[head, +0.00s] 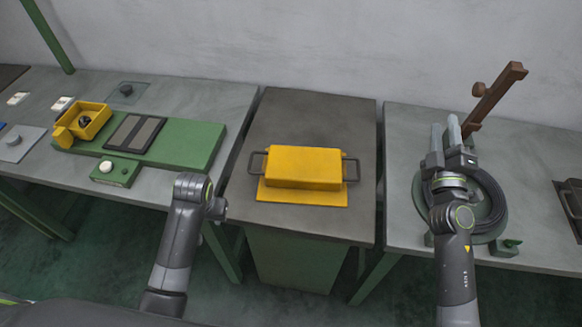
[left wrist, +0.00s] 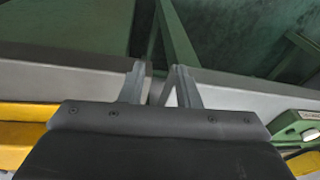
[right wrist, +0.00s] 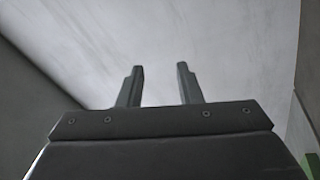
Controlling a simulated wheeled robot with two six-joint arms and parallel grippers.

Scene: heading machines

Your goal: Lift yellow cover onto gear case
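The yellow cover (head: 304,167) is a block with a wide flange and a dark handle at each end. It rests on the middle table. An open yellow box (head: 88,120) with a dark round part inside, possibly the gear case, sits on the green machine bed at left. My left gripper is mostly hidden in the head view, left of the cover; in the left wrist view its fingers (left wrist: 158,75) are apart and empty. My right gripper (head: 446,132) is over the right table, away from the cover; the right wrist view shows its fingers (right wrist: 160,80) apart and empty.
A black coil (head: 492,205) on a green base and a brown post (head: 495,95) stand on the right table. A green block with a white knob (head: 115,172) is on the left table. The middle table (head: 310,115) is bare around the cover. Narrow gaps separate the tables.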

